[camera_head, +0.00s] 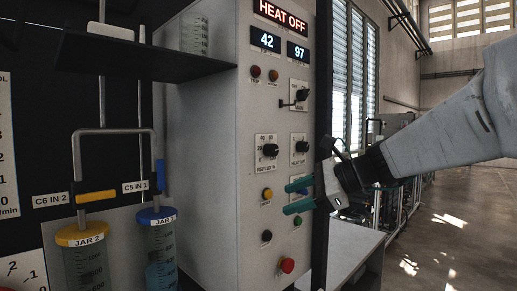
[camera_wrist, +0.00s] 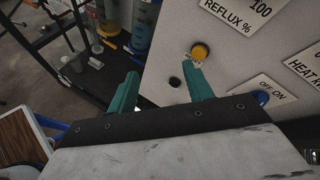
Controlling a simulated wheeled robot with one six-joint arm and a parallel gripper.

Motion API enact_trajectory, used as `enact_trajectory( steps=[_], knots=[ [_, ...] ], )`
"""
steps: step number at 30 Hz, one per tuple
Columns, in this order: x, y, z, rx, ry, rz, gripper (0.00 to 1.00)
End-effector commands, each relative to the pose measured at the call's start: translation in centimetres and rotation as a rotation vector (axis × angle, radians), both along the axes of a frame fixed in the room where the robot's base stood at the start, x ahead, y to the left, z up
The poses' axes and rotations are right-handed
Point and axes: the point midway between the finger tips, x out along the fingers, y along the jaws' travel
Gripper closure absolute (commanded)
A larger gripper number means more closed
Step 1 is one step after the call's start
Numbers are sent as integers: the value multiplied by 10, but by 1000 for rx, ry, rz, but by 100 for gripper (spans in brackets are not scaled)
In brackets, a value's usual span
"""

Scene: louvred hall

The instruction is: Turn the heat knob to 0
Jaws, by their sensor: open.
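The heat knob (camera_head: 301,147) is a black knob on a white label plate, in the right column of the grey control panel (camera_head: 262,205). In the wrist view only part of its "HEAT" label (camera_wrist: 304,66) shows at the right edge, with the knob itself out of the picture. My gripper (camera_head: 287,198) is open and empty, with two teal fingers pointing left, below the heat knob. In the wrist view my gripper (camera_wrist: 163,76) has its fingers apart near the yellow button (camera_wrist: 200,51). I cannot tell whether a fingertip touches the panel.
A red button (camera_head: 287,265) is low on the panel. The display (camera_head: 281,14) reads HEAT OFF. A dark shelf (camera_head: 140,57) and two jars stand left.

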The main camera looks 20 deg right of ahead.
Motion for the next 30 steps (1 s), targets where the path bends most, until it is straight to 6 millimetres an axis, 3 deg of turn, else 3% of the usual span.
enact_trajectory(
  steps=[1, 3, 6, 10, 15, 30],
  knots=[
    [16, -34, 18, 133, -11, -120, 49],
    [30, -72, 41, 301, -35, -246, 49],
    [39, -117, 67, 485, -71, -366, 49],
    [41, -154, 85, 625, -105, -447, 49],
    [46, -165, 93, 680, -121, -472, 49],
    [105, -142, 91, 677, -118, -468, 49]
  ],
)
